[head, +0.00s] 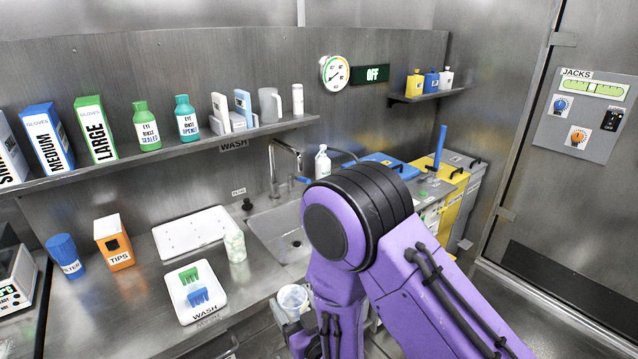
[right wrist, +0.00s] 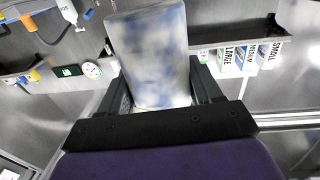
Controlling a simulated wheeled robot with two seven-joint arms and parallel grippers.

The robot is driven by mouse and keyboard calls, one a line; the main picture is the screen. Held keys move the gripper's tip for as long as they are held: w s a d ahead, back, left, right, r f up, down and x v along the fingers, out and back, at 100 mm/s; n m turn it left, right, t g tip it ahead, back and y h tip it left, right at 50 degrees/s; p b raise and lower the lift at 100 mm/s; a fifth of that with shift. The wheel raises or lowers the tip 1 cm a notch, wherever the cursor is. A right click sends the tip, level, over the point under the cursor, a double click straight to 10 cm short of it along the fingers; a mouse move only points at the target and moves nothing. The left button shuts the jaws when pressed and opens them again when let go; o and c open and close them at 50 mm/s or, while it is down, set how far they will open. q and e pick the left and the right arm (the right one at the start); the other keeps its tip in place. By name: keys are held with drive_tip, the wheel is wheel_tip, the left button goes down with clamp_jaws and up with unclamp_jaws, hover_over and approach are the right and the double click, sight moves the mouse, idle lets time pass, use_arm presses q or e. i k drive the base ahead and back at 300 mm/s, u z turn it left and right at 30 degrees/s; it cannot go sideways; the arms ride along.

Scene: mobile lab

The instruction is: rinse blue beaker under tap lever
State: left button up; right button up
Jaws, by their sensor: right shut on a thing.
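A whitish beaker with blue smudges (right wrist: 150,60) is held between the two fingers of my right gripper (right wrist: 162,95), which is shut on it. In the head view the beaker (head: 293,297) is in front of the counter's front edge, below the sink's level in the picture. In that view my purple right arm hides most of the gripper. The tap (head: 284,150) rises behind the sink (head: 280,228), with a blue lever (head: 303,180) at its right. The beaker is apart from the tap. My arm covers the sink's right part. My left gripper is not in view.
A second beaker with green smudges (head: 235,246) stands left of the sink. The WASH tray (head: 207,312) holds a green and a blue rack. A white drainboard (head: 190,232), orange TIPS box (head: 113,243) and blue cup (head: 65,256) are on the counter. A shelf (head: 170,152) runs above.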

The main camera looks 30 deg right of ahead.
sight(299, 178)
drive_tip(key=z, duration=1.5)
drive_tip(key=i, duration=0.35)
drive_tip(key=u, duration=0.05)
